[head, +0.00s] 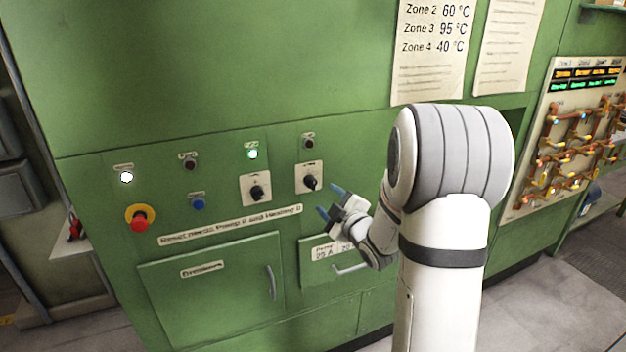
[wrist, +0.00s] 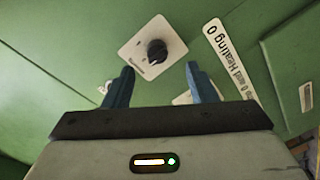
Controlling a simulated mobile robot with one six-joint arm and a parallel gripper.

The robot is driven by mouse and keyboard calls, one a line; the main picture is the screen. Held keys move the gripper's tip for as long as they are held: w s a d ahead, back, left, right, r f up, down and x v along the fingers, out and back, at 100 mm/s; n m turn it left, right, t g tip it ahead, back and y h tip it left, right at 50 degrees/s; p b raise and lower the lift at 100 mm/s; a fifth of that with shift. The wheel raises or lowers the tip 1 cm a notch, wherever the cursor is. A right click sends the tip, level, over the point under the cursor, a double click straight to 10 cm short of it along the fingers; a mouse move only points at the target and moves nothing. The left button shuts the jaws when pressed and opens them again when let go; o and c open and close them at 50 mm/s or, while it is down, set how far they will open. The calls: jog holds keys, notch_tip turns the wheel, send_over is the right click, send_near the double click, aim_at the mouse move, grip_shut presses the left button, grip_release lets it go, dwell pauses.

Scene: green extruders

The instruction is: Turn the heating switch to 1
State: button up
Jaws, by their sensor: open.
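Two black rotary switches on white plates sit side by side on the green panel. Their plate labels are too small to read for certain, so I cannot tell by name which is heating. The right switch (head: 311,183) is nearest my gripper (head: 331,203); the left switch (head: 258,192) is further off. In the wrist view a switch knob (wrist: 157,52), seemingly the right one, shows ahead between the blue fingertips of my gripper (wrist: 160,72). The fingers are open, empty and apart from the knob. A second white plate (wrist: 183,99) is mostly hidden behind my gripper.
A strip reading about Pump 0 and Heating 0 (head: 230,225) runs below the switches. A green lamp (head: 253,154) is lit; a dark lamp (head: 308,143) is above the right switch. A red emergency button (head: 139,222) is at left. A drawer handle (head: 350,269) sticks out below.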

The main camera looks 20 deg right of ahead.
aim_at(315, 186)
jog(key=shift+n+y, duration=0.3)
jog(key=shift+y, duration=0.1)
jog(key=p+x, duration=0.1)
jog(key=x, duration=0.1)
jog(key=p+x, duration=0.1)
jog(key=x, duration=0.2)
jog(key=p+x, duration=0.1)
jog(key=x, duration=0.1)
jog(key=shift+w+r, duration=0.3)
jog(key=shift+w, duration=0.1)
jog(key=shift+t, duration=0.3)
jog(key=shift+c, duration=0.5)
jog(key=shift+a, duration=0.1)
jog(key=c, duration=0.9)
jog(key=shift+o, duration=0.2)
